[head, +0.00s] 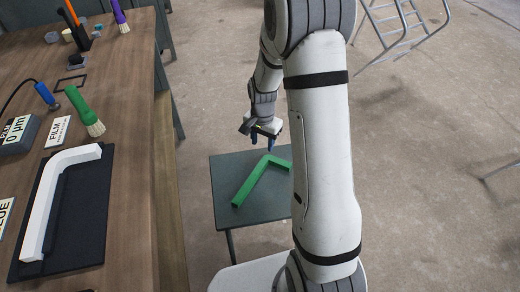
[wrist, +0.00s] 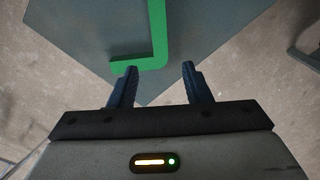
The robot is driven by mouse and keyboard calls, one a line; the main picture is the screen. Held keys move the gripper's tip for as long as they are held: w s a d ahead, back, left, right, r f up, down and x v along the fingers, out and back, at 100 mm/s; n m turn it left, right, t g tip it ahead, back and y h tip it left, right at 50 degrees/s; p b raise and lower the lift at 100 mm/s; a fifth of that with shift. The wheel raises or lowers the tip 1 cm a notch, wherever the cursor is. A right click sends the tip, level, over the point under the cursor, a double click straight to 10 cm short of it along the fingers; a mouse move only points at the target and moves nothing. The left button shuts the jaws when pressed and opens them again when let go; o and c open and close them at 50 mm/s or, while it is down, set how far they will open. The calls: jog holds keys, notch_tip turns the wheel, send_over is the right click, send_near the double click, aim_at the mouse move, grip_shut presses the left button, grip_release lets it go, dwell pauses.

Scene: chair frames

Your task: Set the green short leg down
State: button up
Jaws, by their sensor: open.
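The green short leg (head: 258,182) is a bent L-shaped bar. It lies on a small dark grey table (head: 222,166) beside the workbench. The leg also shows in the wrist view (wrist: 158,38), with its bend just ahead of the fingers and slightly left of the middle. My gripper (head: 263,143) is open and empty, at the far edge of the small table near the leg's bend. In the wrist view my gripper (wrist: 156,84) has its two dark fingers spread apart. My arm hides part of the small table's right side in the head view.
The wooden workbench (head: 140,60) at left holds a white bent piece (head: 52,190) on a black mat (head: 85,225), a green brush (head: 85,110) and several tools. A metal chair frame (head: 405,28) stands at upper right. Open concrete floor lies to the right.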

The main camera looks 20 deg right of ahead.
jog(key=s+a+r+n, duration=0.1)
jog(key=s+r+n, duration=0.1)
jog(key=s+r, duration=0.35)
jog(key=s+r+n, duration=0.2)
jog(key=s+r, duration=0.1)
jog(key=r, duration=0.5)
jog(key=s+a+r+n+t, duration=0.1)
jog(key=s+r+n, duration=0.4)
jog(key=s, duration=0.8)
jog(key=shift+a+r+t, duration=0.3)
jog(key=shift+r+t, duration=0.1)
jog(key=shift+r, duration=0.15)
jog(key=shift+r, duration=0.1)
